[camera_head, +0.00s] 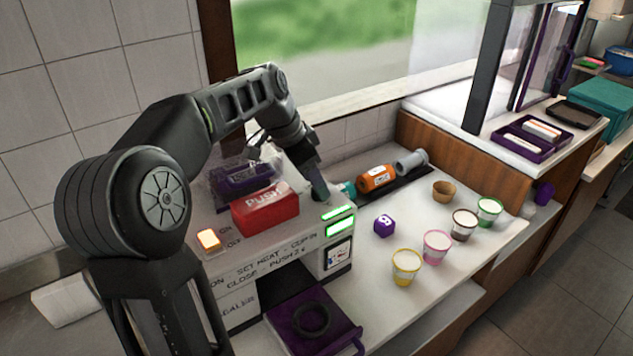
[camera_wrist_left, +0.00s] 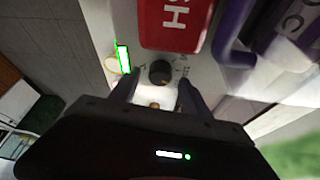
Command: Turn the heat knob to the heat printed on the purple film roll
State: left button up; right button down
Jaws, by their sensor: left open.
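The heat knob (camera_wrist_left: 160,72), small, round and black, sits on the white top of the sealer machine. It shows in the left wrist view between and just beyond my left fingertips; contact cannot be told. In the head view my left gripper (camera_head: 318,192) is low over the machine's right rear top and hides the knob. My left gripper (camera_wrist_left: 157,90) is open. The purple film roll (camera_head: 240,178) lies at the back of the machine; part of it shows in the left wrist view (camera_wrist_left: 238,35). Its print is too small and blurred to read. My right gripper is not in view.
A red PUSH block (camera_head: 265,208) stands close beside the left gripper. Green displays (camera_head: 340,222) and a lit orange switch (camera_head: 208,240) are on the machine (camera_head: 290,250).

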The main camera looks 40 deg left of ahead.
pick_arm(q)
jog(key=shift+x, duration=0.95)
jog(key=shift+c, duration=0.3)
grip_shut()
